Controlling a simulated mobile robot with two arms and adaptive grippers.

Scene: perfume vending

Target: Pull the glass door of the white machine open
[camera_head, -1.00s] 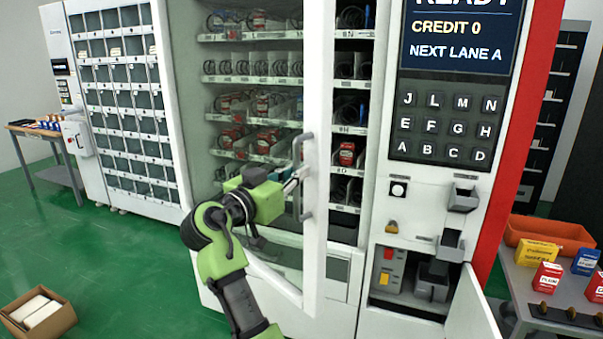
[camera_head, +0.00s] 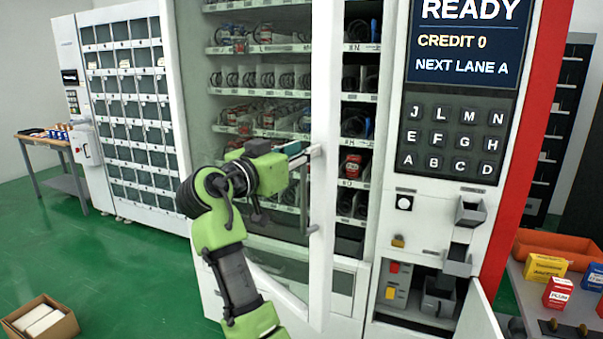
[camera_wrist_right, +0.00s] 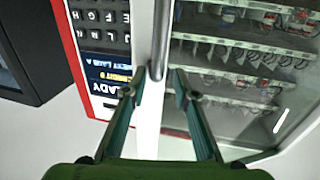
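The white machine (camera_head: 352,275) has a glass door with a white frame (camera_head: 322,100). The door stands ajar, its free edge swung out toward me, with shelves visible behind the glass and beside the edge. A grey vertical handle (camera_head: 313,228) is on the door's edge. My right gripper (camera_head: 308,154) is at the upper part of the handle. In the right wrist view the gripper's fingers (camera_wrist_right: 156,84) are spread, with the handle (camera_wrist_right: 157,45) between them and gaps on both sides. Contact cannot be told. My left gripper is not in view.
A keypad panel (camera_head: 452,140) and an open lower compartment door (camera_head: 477,318) are right of the glass door. A table with boxes and an orange tray (camera_head: 552,247) stands at the right. A cardboard box (camera_head: 62,323) lies on the green floor at the left, with free floor around it.

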